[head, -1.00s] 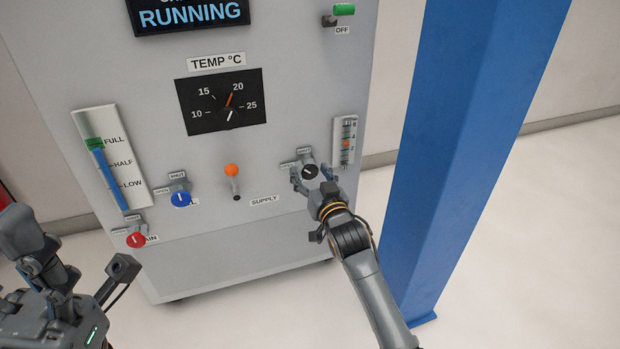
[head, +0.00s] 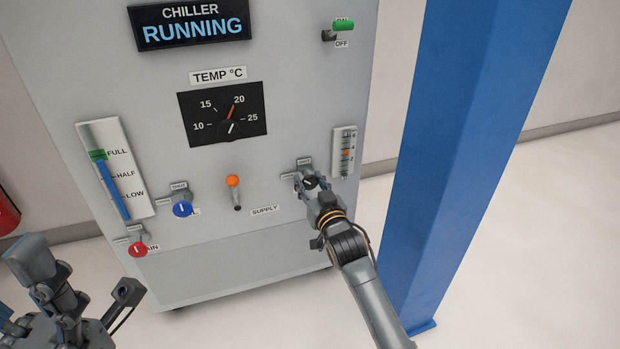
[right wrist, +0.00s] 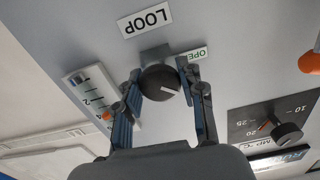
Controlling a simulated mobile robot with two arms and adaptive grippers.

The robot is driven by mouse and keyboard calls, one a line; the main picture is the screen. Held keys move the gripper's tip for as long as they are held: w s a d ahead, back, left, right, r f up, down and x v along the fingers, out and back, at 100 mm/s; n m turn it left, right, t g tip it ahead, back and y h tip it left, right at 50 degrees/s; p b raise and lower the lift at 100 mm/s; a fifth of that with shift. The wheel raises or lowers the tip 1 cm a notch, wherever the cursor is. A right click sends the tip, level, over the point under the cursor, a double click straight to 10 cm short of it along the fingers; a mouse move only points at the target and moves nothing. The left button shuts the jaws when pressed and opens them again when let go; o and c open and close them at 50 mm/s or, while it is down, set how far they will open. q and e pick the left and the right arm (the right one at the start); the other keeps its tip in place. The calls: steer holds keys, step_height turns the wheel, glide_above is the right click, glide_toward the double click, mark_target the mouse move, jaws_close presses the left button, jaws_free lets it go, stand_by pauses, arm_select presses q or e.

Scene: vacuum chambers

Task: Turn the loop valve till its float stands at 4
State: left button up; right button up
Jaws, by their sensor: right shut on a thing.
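The loop valve is a black round knob with a white pointer line (head: 311,184), low on the right of the chiller's front. In the right wrist view the knob (right wrist: 159,82) sits below the LOOP label. My right gripper (right wrist: 161,78) is shut on it, one finger on each side. The right gripper also shows in the head view (head: 312,186), partly covering the knob.
The chiller panel also bears an orange-tipped supply lever (head: 233,182), a blue knob (head: 183,209), a red drain knob (head: 138,249), a temperature dial (head: 222,113) and a green switch (head: 343,25). A blue column (head: 465,140) stands close to the right of my right arm.

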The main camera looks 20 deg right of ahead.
stand_by(0.3)
steer(key=o, duration=1.2)
steer(key=s, duration=1.2)
steer(key=shift+d, duration=0.2)
